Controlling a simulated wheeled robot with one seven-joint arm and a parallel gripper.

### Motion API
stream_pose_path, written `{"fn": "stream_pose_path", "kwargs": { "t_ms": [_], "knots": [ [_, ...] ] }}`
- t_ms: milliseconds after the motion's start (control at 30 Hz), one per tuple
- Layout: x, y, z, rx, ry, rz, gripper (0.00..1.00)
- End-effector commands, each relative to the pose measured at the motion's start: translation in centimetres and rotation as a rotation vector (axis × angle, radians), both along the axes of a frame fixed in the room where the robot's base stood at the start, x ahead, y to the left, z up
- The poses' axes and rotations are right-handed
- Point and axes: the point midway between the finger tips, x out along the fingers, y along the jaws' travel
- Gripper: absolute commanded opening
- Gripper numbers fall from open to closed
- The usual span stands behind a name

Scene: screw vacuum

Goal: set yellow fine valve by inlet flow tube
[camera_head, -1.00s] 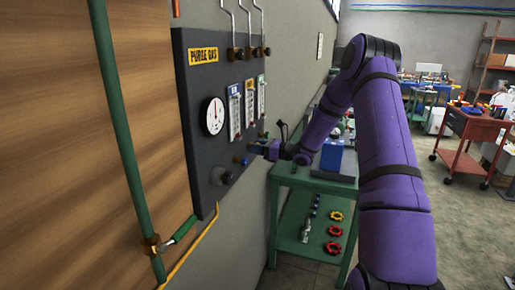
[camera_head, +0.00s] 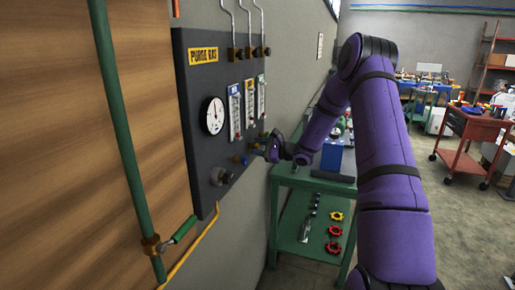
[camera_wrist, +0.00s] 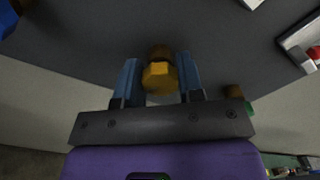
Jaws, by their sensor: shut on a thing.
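The yellow fine valve knob (camera_wrist: 160,77) sits between the two blue fingers of my gripper (camera_wrist: 158,80) in the wrist view, on its brass stem at the dark panel. My gripper is shut on it. In the head view my gripper (camera_head: 262,148) is at the panel's lower right edge and hides the yellow knob. The inlet flow tubes are several clear vertical tubes, among them the blue-labelled one (camera_head: 235,112), on the purge gas panel (camera_head: 195,110). Their float levels are too small to read.
A round gauge (camera_head: 215,116) and a dark knob (camera_head: 221,176) are on the panel, with a blue knob (camera_wrist: 8,18) left of my gripper in the wrist view. A green bench (camera_head: 285,178) stands beside the panel. A green pipe (camera_head: 118,130) runs at left.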

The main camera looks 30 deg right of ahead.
Motion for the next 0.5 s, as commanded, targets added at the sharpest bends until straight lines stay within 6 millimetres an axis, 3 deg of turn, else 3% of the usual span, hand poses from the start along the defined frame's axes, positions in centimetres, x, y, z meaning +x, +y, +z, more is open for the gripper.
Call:
{"fn": "stream_pose_path", "kwargs": {
  "t_ms": [500],
  "knots": [
    [-0.04,-0.02,-0.05,-0.039,-0.031,0.000,0.11]
  ]
}}
